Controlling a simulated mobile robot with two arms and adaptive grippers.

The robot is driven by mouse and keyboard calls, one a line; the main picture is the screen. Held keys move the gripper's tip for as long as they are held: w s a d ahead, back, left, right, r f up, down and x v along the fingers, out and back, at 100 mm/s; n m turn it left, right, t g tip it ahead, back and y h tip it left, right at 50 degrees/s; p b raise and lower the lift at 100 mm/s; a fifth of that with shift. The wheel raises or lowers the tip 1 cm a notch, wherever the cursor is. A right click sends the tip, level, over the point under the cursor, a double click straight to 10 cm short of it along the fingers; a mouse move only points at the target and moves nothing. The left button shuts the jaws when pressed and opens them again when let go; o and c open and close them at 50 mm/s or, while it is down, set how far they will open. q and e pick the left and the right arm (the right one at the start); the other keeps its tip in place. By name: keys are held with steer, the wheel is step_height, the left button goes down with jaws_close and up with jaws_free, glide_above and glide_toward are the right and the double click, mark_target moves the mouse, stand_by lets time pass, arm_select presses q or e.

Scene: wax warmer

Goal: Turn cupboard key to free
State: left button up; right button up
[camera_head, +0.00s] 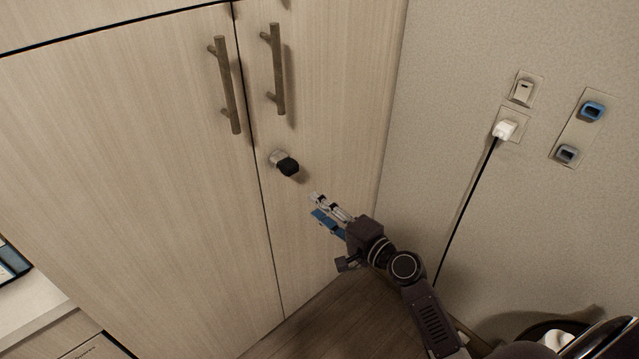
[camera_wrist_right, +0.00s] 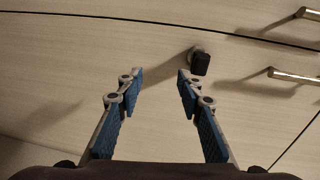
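The cupboard key (camera_head: 286,165) has a black grip on a light metal lock and sits on the right cupboard door (camera_head: 335,75), below the handles. It also shows in the right wrist view (camera_wrist_right: 200,63), ahead of the fingers and nearer the right-hand one. My right gripper (camera_head: 317,207) is below and to the right of the key in the head view, apart from it. In the right wrist view its two blue-padded fingers (camera_wrist_right: 158,82) are spread wide with nothing between them. My left gripper is not in view.
Two bar handles (camera_head: 228,85) (camera_head: 277,70) stick out above the key. A wall at the right carries a white plug (camera_head: 504,130) with a black cord and blue and grey fittings (camera_head: 592,111). A dark round bin (camera_head: 545,333) stands at the lower right. The door around the key is clear.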

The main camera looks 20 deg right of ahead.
steer(key=t, duration=0.1)
glide_toward(294, 171)
steer(key=w, duration=0.1)
steer(key=shift+y, duration=0.4)
steer(key=shift+p+x, duration=0.35)
steer(key=shift+x, duration=2.05)
steer(key=shift+f+x, duration=0.2)
steer(key=shift+x, duration=1.6)
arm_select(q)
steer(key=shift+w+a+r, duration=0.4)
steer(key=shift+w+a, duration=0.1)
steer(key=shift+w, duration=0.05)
arm_select(e)
steer(key=shift+w, duration=0.15)
steer(key=shift+w, duration=0.1)
